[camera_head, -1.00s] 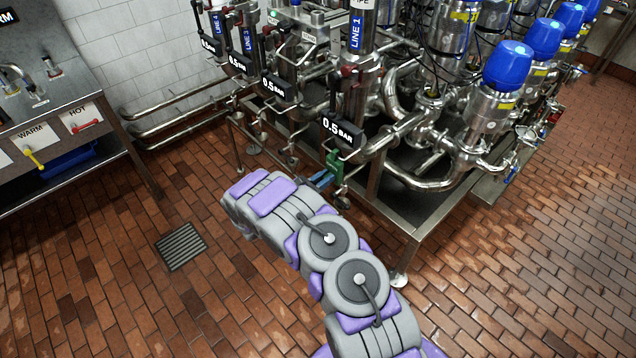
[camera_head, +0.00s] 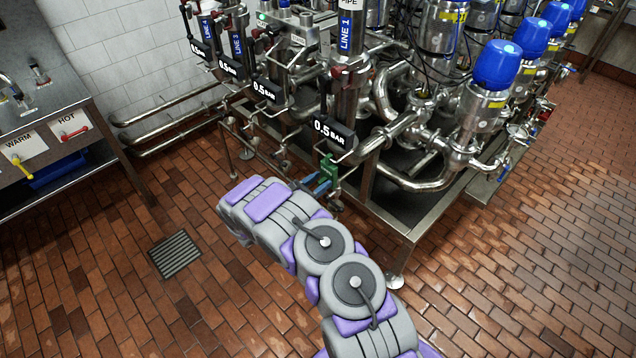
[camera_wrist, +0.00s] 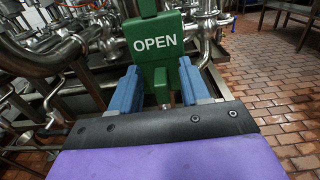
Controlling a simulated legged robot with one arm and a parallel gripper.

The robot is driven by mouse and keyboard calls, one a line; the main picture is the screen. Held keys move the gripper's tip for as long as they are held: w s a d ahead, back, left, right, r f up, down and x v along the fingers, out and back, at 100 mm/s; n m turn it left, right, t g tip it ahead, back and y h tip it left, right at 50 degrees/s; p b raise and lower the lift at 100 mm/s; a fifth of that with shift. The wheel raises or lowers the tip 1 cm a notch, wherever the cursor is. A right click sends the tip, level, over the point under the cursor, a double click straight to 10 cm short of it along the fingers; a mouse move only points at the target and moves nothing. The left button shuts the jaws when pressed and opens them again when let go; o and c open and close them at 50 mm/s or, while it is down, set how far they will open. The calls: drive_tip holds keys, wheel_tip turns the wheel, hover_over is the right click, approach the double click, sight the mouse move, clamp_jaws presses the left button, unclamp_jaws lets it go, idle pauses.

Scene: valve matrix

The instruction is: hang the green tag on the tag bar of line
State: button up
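The green tag (camera_wrist: 158,47) with the word OPEN stands upright in the wrist view, between the two blue fingers of my gripper (camera_wrist: 165,88). The fingers lie against its lower part on both sides, so my gripper is shut on it. In the head view, the green tag (camera_head: 328,170) and the blue fingers (camera_head: 317,186) show small beyond my arm, just below the 0.5 BAR display (camera_head: 334,133) of the line labelled LINE 1 (camera_head: 346,32). I cannot make out a tag bar, nor whether the tag touches any part of the pipework.
Steel pipework and blue-capped valves (camera_head: 497,66) stand on a metal frame (camera_head: 408,228) close beyond my gripper. More lines with 0.5 BAR displays (camera_head: 266,91) stand to the left. A sink unit (camera_head: 62,110) is at far left. The brick floor (camera_head: 520,270) at right is clear.

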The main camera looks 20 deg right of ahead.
drive_tip(key=shift+o, duration=0.2)
drive_tip(key=p+v, duration=0.3)
drive_tip(key=v, duration=1.4)
drive_tip(key=shift+a, duration=0.25)
drive_tip(key=s+d+r+m+g, duration=0.4)
drive_tip(key=d+r+m+g, duration=0.25)
drive_tip(key=d+r, duration=0.55)
drive_tip(key=s+d+r+m+g+y, duration=0.1)
drive_tip(key=s+r+m+g+y, duration=0.1)
drive_tip(key=s+r+m, duration=0.3)
drive_tip(key=s+d+r+m+g+y, duration=0.2)
drive_tip(key=s+r+g, duration=0.1)
drive_tip(key=s+r, duration=0.35)
drive_tip(key=s+a+r+m+y, duration=0.1)
drive_tip(key=s+r+m+y, duration=0.15)
drive_tip(key=s, duration=0.35)
drive_tip(key=s+a+r+m+y, duration=0.1)
drive_tip(key=s+r+m+y, duration=0.15)
drive_tip(key=s, duration=0.35)
drive_tip(key=s+a+m+t+y, duration=0.3)
drive_tip(key=s+a+y, duration=0.4)
drive_tip(key=s+a, duration=0.5)
drive_tip(key=shift+s+a+r+m+y, duration=0.25)
drive_tip(key=shift+s+m+y, duration=0.15)
drive_tip(key=shift+s, duration=0.1)
